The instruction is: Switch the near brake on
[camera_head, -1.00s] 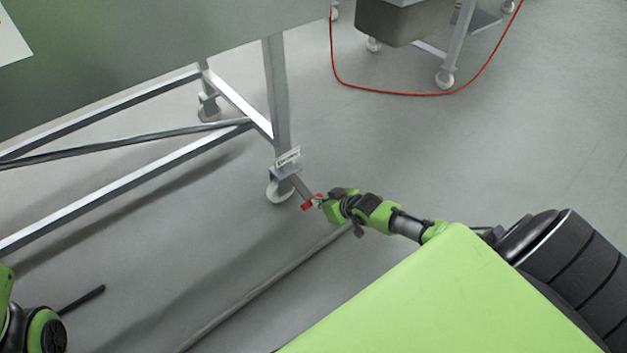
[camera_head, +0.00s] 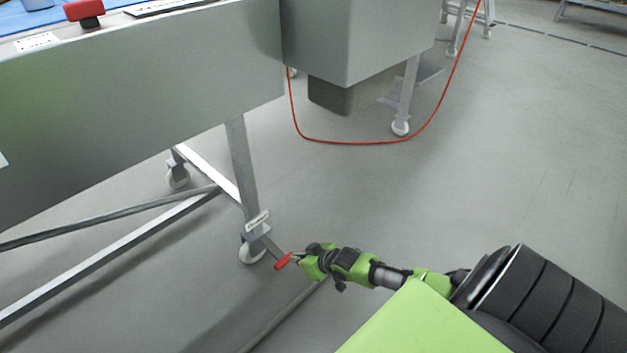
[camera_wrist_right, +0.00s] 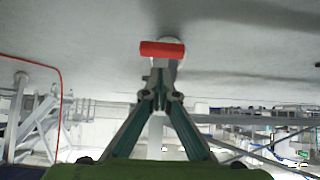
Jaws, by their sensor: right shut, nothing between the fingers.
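The near brake is a lever with a red pedal (camera_head: 283,261) on the caster (camera_head: 251,252) under the near table leg. The lever slopes down from the caster to the red end. My right gripper (camera_head: 296,258) is shut and empty, right beside the red pedal; I cannot tell whether it touches. In the right wrist view the red pedal (camera_wrist_right: 162,49) lies just beyond the closed fingertips (camera_wrist_right: 161,97), with part of the white wheel behind it. My left gripper is not in view.
The grey table's side panel (camera_head: 130,115) and its lower rails (camera_head: 110,257) fill the left. Another caster (camera_head: 177,176) stands farther back. The floor at right is clear.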

